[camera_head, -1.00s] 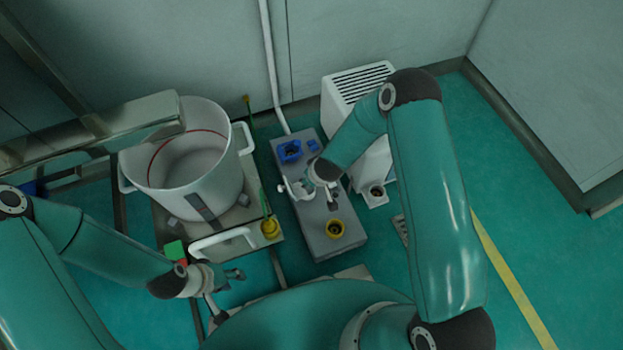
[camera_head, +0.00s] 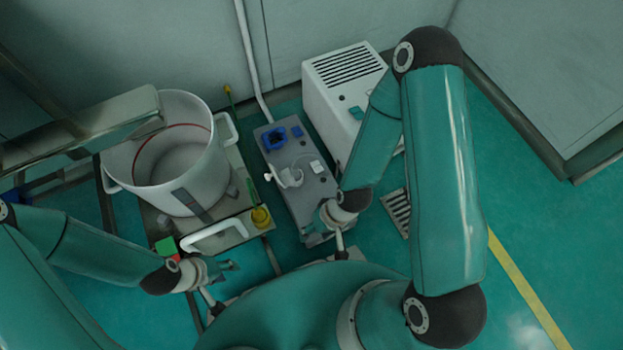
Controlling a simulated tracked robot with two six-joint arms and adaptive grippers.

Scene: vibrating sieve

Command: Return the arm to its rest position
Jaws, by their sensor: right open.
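My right arm (camera_head: 440,170) reaches in from the right and bends down at its elbow. My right gripper (camera_head: 318,238) is open, close in front of my body, over or beside the near end of a grey box (camera_head: 299,190). I see nothing held in it. My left gripper (camera_head: 222,268) is low at the left, near the front edge of the pot's stand. It is small and dark, and I cannot tell whether its fingers are apart.
A large white pot (camera_head: 205,165) stands on a frame with a white handle (camera_head: 215,232) and a yellow part (camera_head: 261,217). The grey box carries a blue fitting (camera_head: 273,138) and a white fitting (camera_head: 289,177). A white vented cabinet (camera_head: 322,95) stands behind. Green floor (camera_head: 530,240) at right is clear.

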